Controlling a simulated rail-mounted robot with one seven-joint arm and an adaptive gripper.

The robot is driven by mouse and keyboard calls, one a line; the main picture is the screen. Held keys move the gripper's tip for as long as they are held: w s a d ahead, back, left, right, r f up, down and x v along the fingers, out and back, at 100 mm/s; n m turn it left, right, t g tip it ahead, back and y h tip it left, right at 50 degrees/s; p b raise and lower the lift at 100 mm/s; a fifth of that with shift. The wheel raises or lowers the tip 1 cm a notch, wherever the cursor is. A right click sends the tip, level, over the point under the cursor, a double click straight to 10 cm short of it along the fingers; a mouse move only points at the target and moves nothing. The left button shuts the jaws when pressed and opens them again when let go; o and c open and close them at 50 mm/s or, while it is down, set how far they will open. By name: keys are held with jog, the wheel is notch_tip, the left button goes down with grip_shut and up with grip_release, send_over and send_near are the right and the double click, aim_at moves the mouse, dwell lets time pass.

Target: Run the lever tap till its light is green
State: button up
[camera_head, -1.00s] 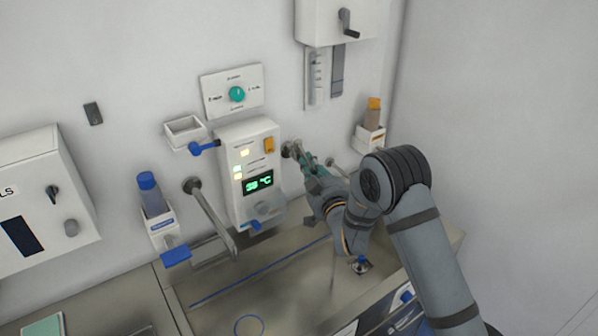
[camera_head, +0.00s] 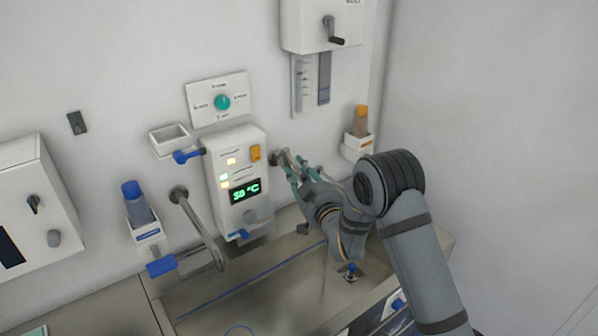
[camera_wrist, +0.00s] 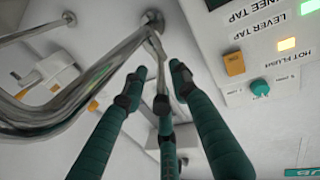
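The lever tap (camera_head: 280,156) is a metal wall fitting right of the white control panel (camera_head: 256,199). Its thin lever (camera_wrist: 159,46) extends between my fingers in the wrist view. My gripper (camera_head: 303,167) has teal fingers spread around the lever; its fingertips (camera_wrist: 158,82) stand apart with a visible gap. I cannot tell whether a finger touches the lever. In the wrist view the light (camera_wrist: 311,7) in line with the upside-down "LEVER TAP" label is green. The "HOT FLUSH" light (camera_wrist: 287,43) is amber. The panel display (camera_head: 245,191) reads 38 °C.
A metal spout (camera_head: 201,229) stands left of the panel over the steel basin (camera_head: 262,301). A bent metal pipe (camera_wrist: 75,108) lies left of my fingers in the wrist view. An orange-capped bottle (camera_head: 360,121) in a holder is right of my gripper.

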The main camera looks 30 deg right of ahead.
jog(key=shift+s, duration=0.1)
jog(key=s+a, duration=0.1)
jog(key=s, duration=1)
jog(key=shift+s+a, duration=0.35)
jog(key=shift+s, duration=0.05)
